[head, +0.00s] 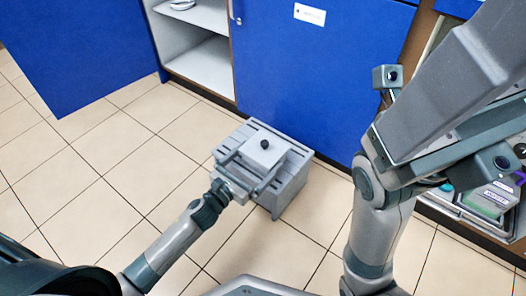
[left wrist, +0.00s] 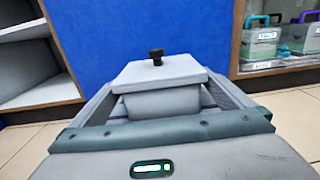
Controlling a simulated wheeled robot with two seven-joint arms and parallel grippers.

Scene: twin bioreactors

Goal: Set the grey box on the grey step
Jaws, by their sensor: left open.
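The grey box (head: 264,150) has a pale lid with a black knob. It appears upright on top of the slatted grey step (head: 291,194), which stands on the floor against the blue cabinet. My left gripper (head: 259,165) is open, with one finger on each side of the box. In the left wrist view, the box (left wrist: 160,103) is between the two fingers (left wrist: 163,108), with gaps beside its body below the wider lid. The box's underside is hidden, so its contact with the step does not show. My right gripper is not in view.
A blue cabinet (head: 310,75) stands right behind the step, with open shelves (head: 200,60) to its left. A clear container with a green base (head: 488,200) is at the right, partly behind my right arm. Tiled floor (head: 85,190) is free at the left.

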